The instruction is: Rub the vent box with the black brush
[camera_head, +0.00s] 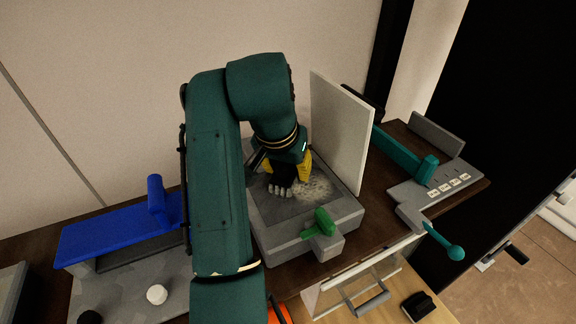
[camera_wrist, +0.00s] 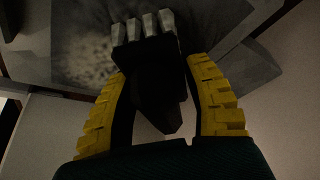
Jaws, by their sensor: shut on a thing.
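The vent box (camera_head: 285,241) is a grey block with a darker top. A pale speckled patch (camera_head: 316,188) lies on that top and also shows in the wrist view (camera_wrist: 85,55). My gripper (camera_head: 286,170) is over the top of the box, its yellow fingers shut on the black brush (camera_head: 281,179). In the wrist view, the black brush (camera_wrist: 150,75) sits between the fingers with its grey bristles (camera_wrist: 147,25) away from my palm. The bristles are at the left edge of the patch in the head view. I cannot tell whether they touch the surface.
A white upright panel (camera_head: 340,135) stands behind the box. A green handle (camera_head: 319,222) sticks out at its front. A blue device (camera_head: 115,230) is on the left, a teal-armed device (camera_head: 410,160) on the right. A clear-fronted drawer (camera_head: 365,280) is in front. My arm hides part of the bench.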

